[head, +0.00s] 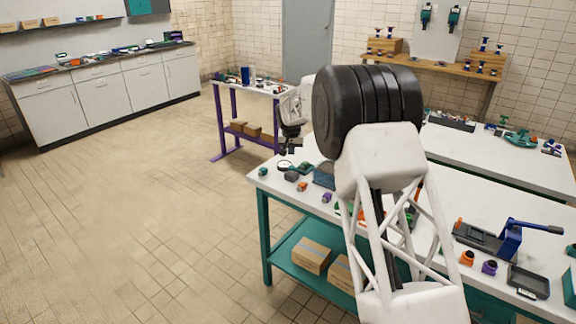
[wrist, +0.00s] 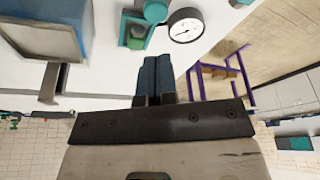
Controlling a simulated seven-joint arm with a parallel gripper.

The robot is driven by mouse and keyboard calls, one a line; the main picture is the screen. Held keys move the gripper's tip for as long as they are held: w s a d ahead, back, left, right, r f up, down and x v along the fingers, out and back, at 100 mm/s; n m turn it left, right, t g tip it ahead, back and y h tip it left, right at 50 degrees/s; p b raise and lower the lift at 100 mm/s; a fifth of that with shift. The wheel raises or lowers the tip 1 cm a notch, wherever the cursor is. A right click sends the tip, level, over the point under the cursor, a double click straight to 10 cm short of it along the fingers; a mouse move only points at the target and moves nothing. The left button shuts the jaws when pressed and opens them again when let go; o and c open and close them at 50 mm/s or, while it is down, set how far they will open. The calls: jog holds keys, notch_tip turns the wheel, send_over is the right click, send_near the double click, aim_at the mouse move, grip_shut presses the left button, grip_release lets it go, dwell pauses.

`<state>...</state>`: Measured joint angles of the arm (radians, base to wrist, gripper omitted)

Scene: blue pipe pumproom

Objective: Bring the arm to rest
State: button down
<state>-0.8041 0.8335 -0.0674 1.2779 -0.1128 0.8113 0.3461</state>
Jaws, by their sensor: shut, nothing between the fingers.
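My gripper (wrist: 155,75) shows in the wrist view, its two blue fingers side by side and closed together, with nothing between them. In the head view my arm stands over the near workbench (head: 262,186). The far end of my arm shows beyond the large black joint, above the bench's far left end; the fingers are too small there to make out. A white-faced gauge (wrist: 186,25) is near the fingertips in the wrist view, apart from them. It also lies on the bench in the head view (head: 284,165).
A blue and orange lever press (head: 505,243) and a dark tray (head: 528,281) are on the near bench at right. Several small parts lie along its left end. A purple-legged table (head: 232,90) stands behind. The tiled floor (head: 130,220) at left is clear.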

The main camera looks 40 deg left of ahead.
jog(key=shift+r, duration=0.3)
jog(key=shift+d, duration=0.1)
dwell(0.3)
